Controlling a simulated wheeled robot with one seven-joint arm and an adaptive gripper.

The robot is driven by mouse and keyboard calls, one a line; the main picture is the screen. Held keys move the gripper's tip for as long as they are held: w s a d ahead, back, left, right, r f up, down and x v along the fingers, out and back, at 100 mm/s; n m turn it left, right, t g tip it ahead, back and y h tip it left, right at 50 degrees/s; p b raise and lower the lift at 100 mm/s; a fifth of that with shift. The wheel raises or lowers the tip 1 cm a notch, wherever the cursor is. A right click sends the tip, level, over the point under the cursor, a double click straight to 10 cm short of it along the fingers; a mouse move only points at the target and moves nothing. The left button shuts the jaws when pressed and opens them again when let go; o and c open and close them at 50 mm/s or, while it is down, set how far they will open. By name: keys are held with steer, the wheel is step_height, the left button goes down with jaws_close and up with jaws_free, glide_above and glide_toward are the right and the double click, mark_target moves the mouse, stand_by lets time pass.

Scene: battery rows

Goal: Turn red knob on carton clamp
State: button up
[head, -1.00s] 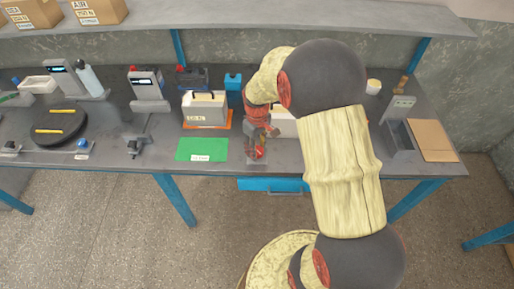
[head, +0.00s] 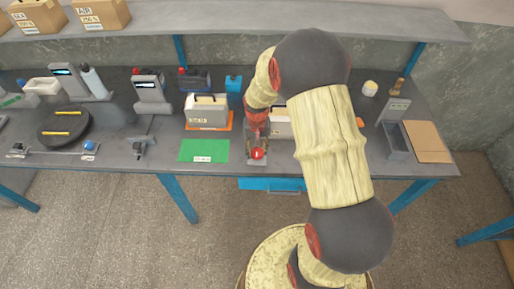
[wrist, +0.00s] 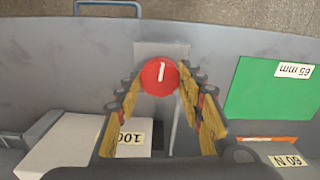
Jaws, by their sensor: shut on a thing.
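The red knob (head: 257,154) sits on a small grey clamp plate (head: 251,161) at the front edge of the bench. In the wrist view the round red knob (wrist: 160,77) has a white line pointing nearly straight up. My gripper (wrist: 162,82) has a finger on each side of the knob and is shut on it. In the head view my gripper (head: 258,137) is above and behind the knob, its fingers hard to make out. A pale carton labelled 100 (wrist: 70,147) stands beside the clamp, partly hidden by my arm in the head view (head: 280,124).
A green mat (head: 204,150) lies left of the clamp, with a 60 N box (head: 207,111) on an orange base behind it. A grey bin (head: 397,141) stands at right.

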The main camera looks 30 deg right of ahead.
mark_target(257, 152)
steer(key=shift+m, duration=0.8)
steer(key=shift+p, duration=0.3)
steer(key=o, duration=1.1)
steer(key=shift+c, duration=0.2)
steer(key=shift+o, duration=0.5)
step_height(257, 152, up, 12)
